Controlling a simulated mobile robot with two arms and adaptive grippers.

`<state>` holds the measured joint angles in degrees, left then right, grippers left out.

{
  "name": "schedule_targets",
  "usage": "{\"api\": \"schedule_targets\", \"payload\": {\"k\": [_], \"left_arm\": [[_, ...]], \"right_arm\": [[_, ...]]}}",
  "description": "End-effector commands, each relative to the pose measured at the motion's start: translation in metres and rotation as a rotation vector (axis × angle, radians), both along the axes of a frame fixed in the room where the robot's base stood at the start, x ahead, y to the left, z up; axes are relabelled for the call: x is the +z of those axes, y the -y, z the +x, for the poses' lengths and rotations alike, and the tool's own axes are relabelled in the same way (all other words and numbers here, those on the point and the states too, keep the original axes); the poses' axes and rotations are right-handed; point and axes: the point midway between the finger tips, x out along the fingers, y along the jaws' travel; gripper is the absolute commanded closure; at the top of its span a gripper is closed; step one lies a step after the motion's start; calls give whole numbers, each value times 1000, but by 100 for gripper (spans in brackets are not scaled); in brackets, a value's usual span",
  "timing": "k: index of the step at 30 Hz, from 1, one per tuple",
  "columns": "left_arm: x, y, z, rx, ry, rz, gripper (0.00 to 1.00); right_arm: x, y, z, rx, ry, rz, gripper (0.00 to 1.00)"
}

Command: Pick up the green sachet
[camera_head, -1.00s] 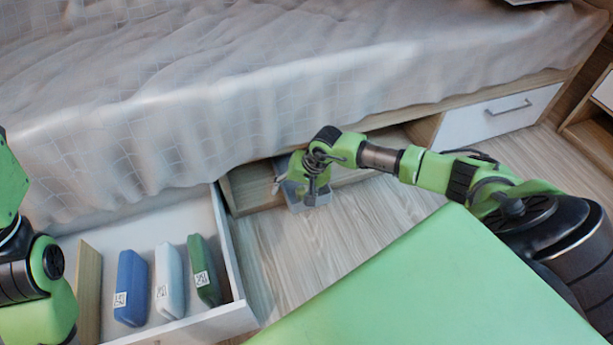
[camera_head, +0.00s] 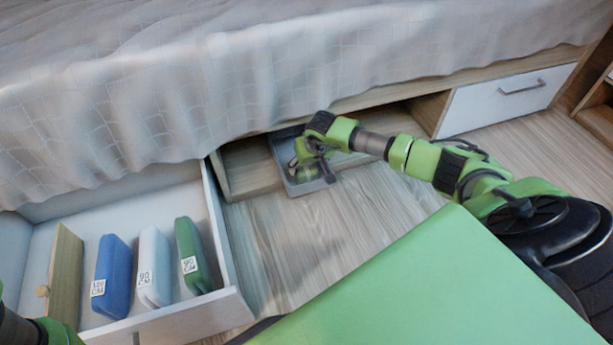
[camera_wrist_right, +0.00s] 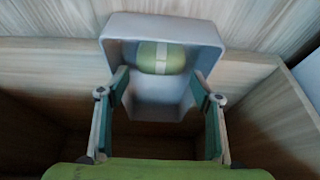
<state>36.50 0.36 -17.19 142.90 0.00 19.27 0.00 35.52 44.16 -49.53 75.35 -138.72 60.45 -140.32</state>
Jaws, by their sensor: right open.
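A grey open bin (camera_head: 313,184) stands on the floor at the bed's front edge. A rounded light-green packet with a pale band (camera_wrist_right: 162,58) lies inside it in the right wrist view, and a bit of green (camera_head: 306,173) shows there in the head view. My right gripper (camera_head: 322,168) is over the bin. In the right wrist view my right gripper (camera_wrist_right: 160,84) is open, its fingers apart near the bin's sides, with the packet beyond the tips and nothing between them. A darker green case (camera_head: 192,255) with a white label lies in the open drawer. My left gripper is out of view.
The open white drawer (camera_head: 226,247) also holds a blue case (camera_head: 113,275) and a white case (camera_head: 154,266). The wooden bed frame (camera_head: 250,168) and hanging blanket (camera_head: 250,90) are close behind the bin. Wooden floor (camera_head: 350,220) is clear in front.

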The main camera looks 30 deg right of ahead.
Motion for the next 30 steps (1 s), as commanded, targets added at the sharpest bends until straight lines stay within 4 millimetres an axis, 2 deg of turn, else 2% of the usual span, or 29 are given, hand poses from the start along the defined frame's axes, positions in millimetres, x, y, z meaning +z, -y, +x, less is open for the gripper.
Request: {"api": "schedule_targets", "payload": {"k": [6, 13, 24, 25, 27, 28, 30], "left_arm": [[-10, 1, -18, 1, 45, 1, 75], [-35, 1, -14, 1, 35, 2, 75], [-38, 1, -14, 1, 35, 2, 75], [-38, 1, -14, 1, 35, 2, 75], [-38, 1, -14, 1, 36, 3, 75], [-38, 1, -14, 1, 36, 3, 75], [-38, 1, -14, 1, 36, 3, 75]], "right_arm": [[-22, 1, 7, -2, 0, 2, 41], [-44, 4, 18, -2, 0, 2, 41], [-47, 5, 21, 0, 1, 1, 41], [-47, 5, 21, -1, 1, 1, 46], [-47, 5, 21, -1, 1, 1, 64], [-47, 5, 21, -1, 1, 1, 68], [-47, 5, 21, -1, 0, 1, 68]]}}
